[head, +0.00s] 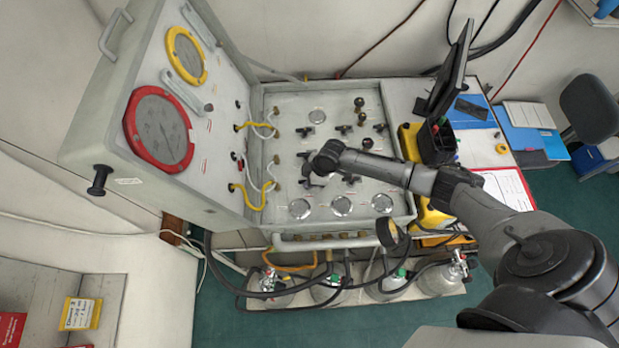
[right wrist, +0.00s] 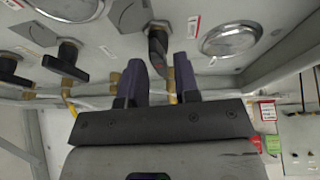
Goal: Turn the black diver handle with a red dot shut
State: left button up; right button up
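In the right wrist view, a black handle (right wrist: 158,52) on a brass valve stem stands out from the grey panel. A small reddish mark shows on it, too small to be sure of. My right gripper (right wrist: 158,70) is open, with one dark finger on each side of this handle and a visible gap to each. I cannot tell how deep the handle reaches between the fingers. In the head view my right gripper (head: 316,178) is over the middle of the panel (head: 275,205), and my arm hides the handle there. My left gripper is not in view.
Other black handles (right wrist: 66,64) stand close to the left in the wrist view. Round gauges (head: 342,206) line the panel's near edge. The raised lid (head: 95,150) with red and yellow gauges stands at the left. Yellow hoses (head: 239,188) join lid and panel.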

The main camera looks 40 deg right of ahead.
jog(key=shift+o, duration=1)
jog(key=b+v, duration=0.2)
jog(key=v, duration=1.1)
jog(key=shift+r, duration=0.4)
jog(key=shift+s, duration=0.15)
